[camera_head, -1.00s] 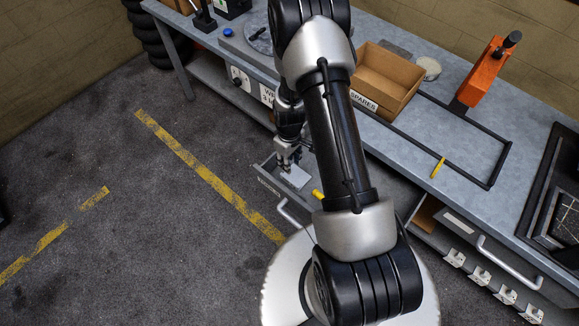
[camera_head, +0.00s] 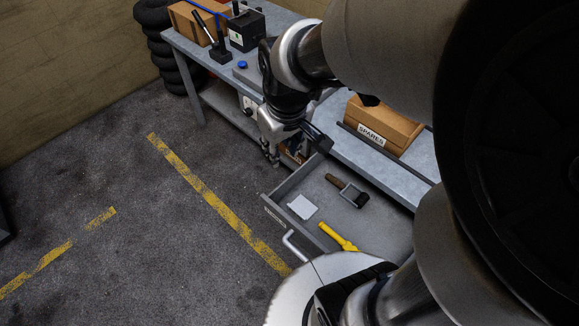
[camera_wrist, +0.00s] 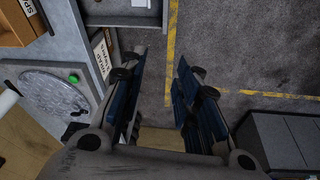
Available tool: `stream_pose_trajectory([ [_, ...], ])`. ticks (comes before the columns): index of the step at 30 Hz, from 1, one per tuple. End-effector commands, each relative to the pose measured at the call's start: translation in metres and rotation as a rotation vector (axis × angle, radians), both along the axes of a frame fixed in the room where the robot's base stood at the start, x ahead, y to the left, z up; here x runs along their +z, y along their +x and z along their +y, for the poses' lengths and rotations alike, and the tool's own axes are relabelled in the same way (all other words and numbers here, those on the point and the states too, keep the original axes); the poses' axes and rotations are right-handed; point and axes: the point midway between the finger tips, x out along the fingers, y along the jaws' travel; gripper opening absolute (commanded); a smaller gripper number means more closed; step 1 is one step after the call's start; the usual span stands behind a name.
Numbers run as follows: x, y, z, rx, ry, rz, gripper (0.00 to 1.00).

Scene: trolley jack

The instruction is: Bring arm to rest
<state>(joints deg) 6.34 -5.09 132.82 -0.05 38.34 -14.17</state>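My gripper (camera_head: 271,153) hangs near the front edge of the workbench, to the left of the open drawer and above the floor. In the wrist view its two fingers (camera_wrist: 160,90) stand apart, with bare floor and a yellow line seen between them. Nothing shows between the fingers. My arm crosses the right side of the head view, close to the camera, and hides much of the bench.
The open drawer (camera_head: 283,222) holds a white card (camera_head: 302,207), a yellow tool (camera_head: 338,237) and a dark-handled tool (camera_head: 347,190). A SPARES box (camera_head: 384,124) and a black box (camera_head: 246,31) stand on the bench (camera_head: 196,47).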

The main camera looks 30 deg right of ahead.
Motion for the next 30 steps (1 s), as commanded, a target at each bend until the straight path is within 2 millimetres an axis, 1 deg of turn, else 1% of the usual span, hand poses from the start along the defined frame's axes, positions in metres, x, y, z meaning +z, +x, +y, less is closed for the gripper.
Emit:
stream_pose_trajectory([
  [1, 0.019, -0.015, 0.007, -0.012, 0.004, -0.034, 0.3],
  [3, 0.038, -0.039, 0.015, -0.035, 0.014, -0.061, 0.3],
  [6, 0.057, -0.072, 0.025, -0.066, 0.03, -0.1, 0.3],
  [9, 0.068, -0.1, 0.031, -0.092, 0.046, -0.132, 0.3],
  [12, 0.073, -0.119, 0.035, -0.11, 0.058, -0.154, 0.3],
  [15, 0.074, -0.131, 0.037, -0.122, 0.066, -0.163, 0.3],
  [18, 0.068, -0.135, 0.038, -0.128, 0.069, -0.167, 0.3],
  [30, 0.07, -0.134, 0.038, -0.128, 0.069, -0.167, 0.3],
])
